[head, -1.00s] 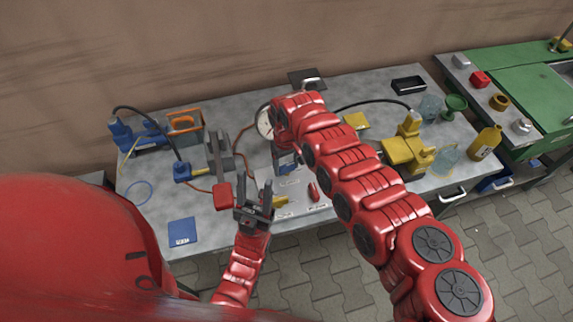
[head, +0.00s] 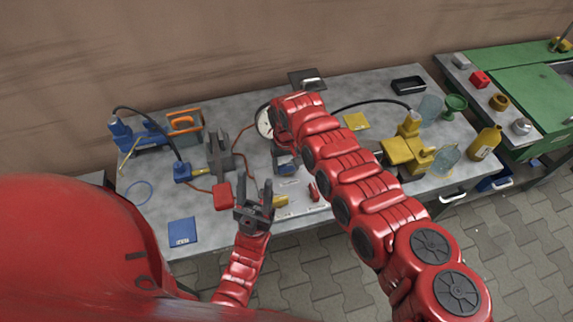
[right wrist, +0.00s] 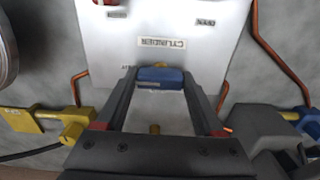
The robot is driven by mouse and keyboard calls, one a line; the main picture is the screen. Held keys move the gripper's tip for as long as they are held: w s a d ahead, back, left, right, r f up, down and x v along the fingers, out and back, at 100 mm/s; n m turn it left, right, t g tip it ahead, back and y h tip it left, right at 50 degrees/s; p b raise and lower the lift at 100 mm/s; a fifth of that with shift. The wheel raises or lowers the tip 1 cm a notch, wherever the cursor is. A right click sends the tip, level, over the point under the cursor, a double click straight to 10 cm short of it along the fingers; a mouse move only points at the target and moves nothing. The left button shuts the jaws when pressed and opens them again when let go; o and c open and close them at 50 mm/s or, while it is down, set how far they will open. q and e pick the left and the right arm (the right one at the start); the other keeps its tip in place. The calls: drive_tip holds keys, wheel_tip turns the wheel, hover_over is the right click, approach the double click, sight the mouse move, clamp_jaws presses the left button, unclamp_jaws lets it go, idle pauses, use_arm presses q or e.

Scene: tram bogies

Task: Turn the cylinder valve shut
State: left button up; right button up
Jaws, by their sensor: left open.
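A blue valve handle (right wrist: 160,77) lies in front of a white panel (right wrist: 185,50) with a CYLINDER label and a smaller OPEN label. My right gripper (right wrist: 160,76) has one fingertip at each end of the blue handle. Whether the fingers press on it is not clear. In the head view my right arm mostly hides the panel and gripper. My left gripper (head: 254,187) is open and empty over the table's front part, near a red block (head: 222,197).
On the grey table (head: 345,95) are a round gauge (head: 264,121), a yellow pump (head: 406,148), a blue tool (head: 135,135), a blue pad (head: 183,232) and hoses. Copper pipes (right wrist: 76,90) flank the panel. A green bench (head: 520,90) stands at right.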

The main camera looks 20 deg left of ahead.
sight(286, 165)
drive_tip(key=o, duration=0.4)
drive_tip(key=shift+c, duration=0.2)
wheel_tip(286, 165, up, 17)
drive_tip(key=b, duration=0.3)
drive_tip(key=shift+r, duration=0.2)
